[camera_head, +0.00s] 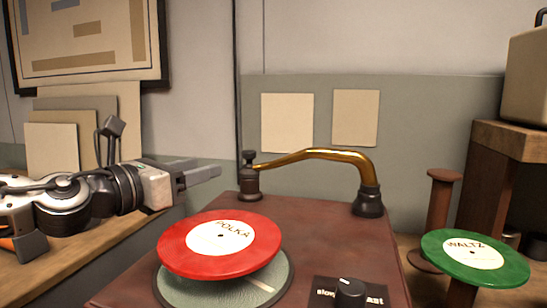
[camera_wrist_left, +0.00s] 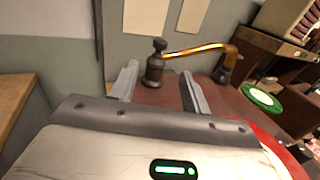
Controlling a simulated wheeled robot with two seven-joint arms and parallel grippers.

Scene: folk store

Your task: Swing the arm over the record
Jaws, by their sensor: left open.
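The brass tone arm (camera_head: 322,156) curves from a dark pivot base (camera_head: 368,201) at the back right of the player to a dark knobbed post (camera_head: 250,177) at the back left, where its thin end lies. The red POLKA record (camera_head: 222,244) is on the turntable (camera_head: 262,287), to the front of the post. My left gripper (camera_head: 212,175) is left of the post, apart from it and pointing toward it. In the left wrist view its two fingers (camera_wrist_left: 158,85) are open and empty, with the post (camera_wrist_left: 156,62) beyond and between them. My right gripper is not in view.
A speed knob (camera_head: 349,291) is on the front right of the player's brown top (camera_head: 330,225). A green WALTZ record (camera_head: 474,258) sits on a stand to the right. A wooden counter (camera_head: 95,250) lies below my left arm. Pale cards stand behind it.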

